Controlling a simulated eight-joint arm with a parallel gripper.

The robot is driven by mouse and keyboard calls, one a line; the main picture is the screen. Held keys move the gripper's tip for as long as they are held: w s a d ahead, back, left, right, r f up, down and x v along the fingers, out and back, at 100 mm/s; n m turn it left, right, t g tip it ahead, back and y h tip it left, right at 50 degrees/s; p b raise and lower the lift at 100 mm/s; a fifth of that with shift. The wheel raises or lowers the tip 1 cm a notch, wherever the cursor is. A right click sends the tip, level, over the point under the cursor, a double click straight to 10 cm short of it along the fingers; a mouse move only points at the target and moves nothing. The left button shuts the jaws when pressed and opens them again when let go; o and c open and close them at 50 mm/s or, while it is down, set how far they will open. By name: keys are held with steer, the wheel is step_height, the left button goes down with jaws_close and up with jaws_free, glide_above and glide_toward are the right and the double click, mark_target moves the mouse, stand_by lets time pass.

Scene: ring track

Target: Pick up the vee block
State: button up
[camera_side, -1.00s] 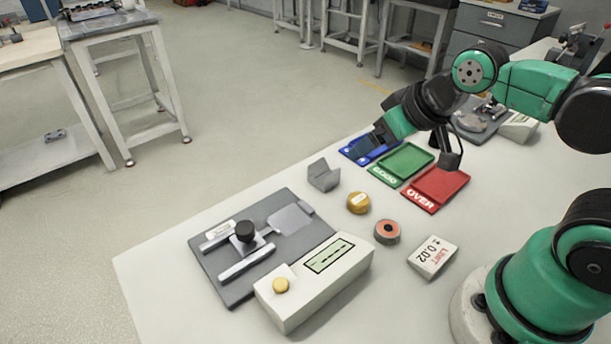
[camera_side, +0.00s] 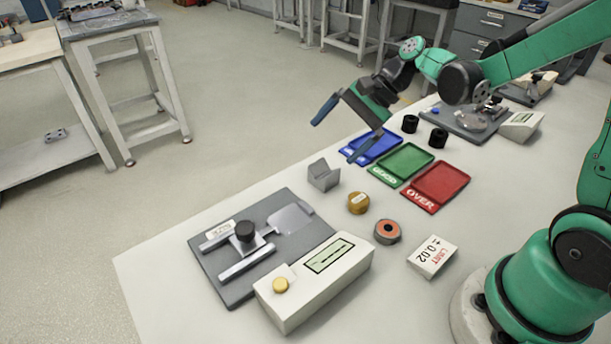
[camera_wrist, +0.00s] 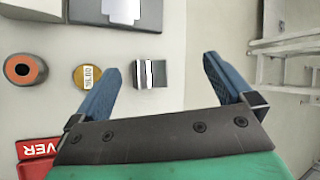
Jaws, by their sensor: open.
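The vee block (camera_side: 323,175) is a small grey block with a notched top. It stands on the white table, just left of the blue tray, and it also shows in the wrist view (camera_wrist: 150,74). My gripper (camera_side: 337,138) is open and empty, with blue fingers, in the air above and beyond the block. In the wrist view the block appears between the fingertips (camera_wrist: 162,65), close to the left finger and below the gripper. The fingers seem apart from it.
Near the block are a yellow round piece (camera_side: 358,203), an orange-centred ring (camera_side: 387,232) and the grey gauge plate (camera_side: 235,290). Blue (camera_side: 377,146), green (camera_side: 403,163) and red (camera_side: 442,184) trays lie to the right. Two black cylinders (camera_side: 410,124) (camera_side: 438,138) stand behind them.

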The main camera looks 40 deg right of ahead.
mark_target(324, 175)
steer(key=d+f+m+y, duration=0.1)
steer(key=f+m, duration=0.1)
steer(key=d+f+m+y, duration=0.1)
steer(key=f+m+y, duration=0.1)
steer(key=w+d+f+m+y, duration=0.1)
steer(key=d+f+m+y, duration=0.1)
steer(key=shift+w+m, duration=0.1)
steer(key=shift+m, duration=0.3)
steer(key=shift+f+y, duration=0.2)
steer(key=shift+y, duration=0.1)
steer(key=shift+f+m, duration=0.15)
steer(key=shift+m, duration=0.15)
steer(key=shift+x, duration=2.65)
jaws_close()
